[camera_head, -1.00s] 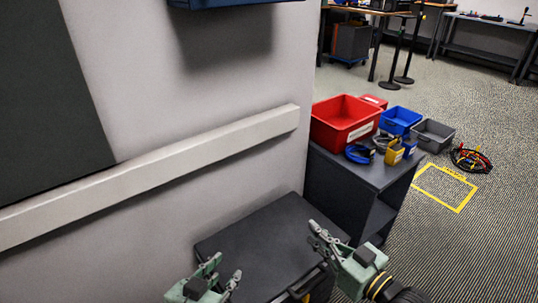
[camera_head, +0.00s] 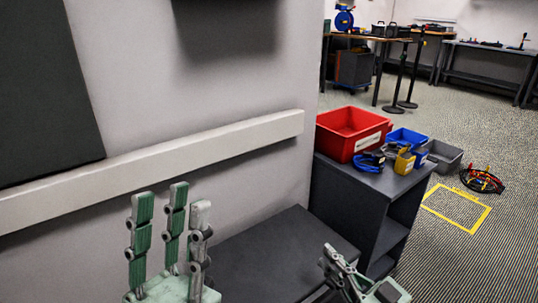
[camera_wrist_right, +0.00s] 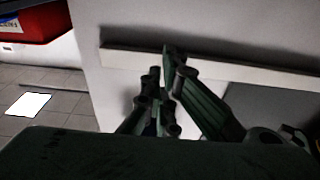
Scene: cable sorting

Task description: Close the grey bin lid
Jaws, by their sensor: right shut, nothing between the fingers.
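The dark grey bin lid (camera_head: 275,250) lies flat and level against the wall, with its front edge cut off by the bottom of the head view. My left gripper (camera_head: 170,205) is open and empty, its fingers pointing up at the lid's left side. My right gripper (camera_head: 338,258) is shut and empty at the lid's right front corner and hides part of that edge. In the right wrist view the right gripper's fingers (camera_wrist_right: 168,75) point toward the wall, and a dark grey surface, likely the lid (camera_wrist_right: 265,108), shows at the right.
A dark shelf unit (camera_head: 325,195) stands just right of the lid. It carries a red bin (camera_head: 340,145), a blue bin (camera_head: 407,137) and coiled cables (camera_head: 369,162). A white rail (camera_head: 200,143) runs along the wall. The floor at right is mostly free.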

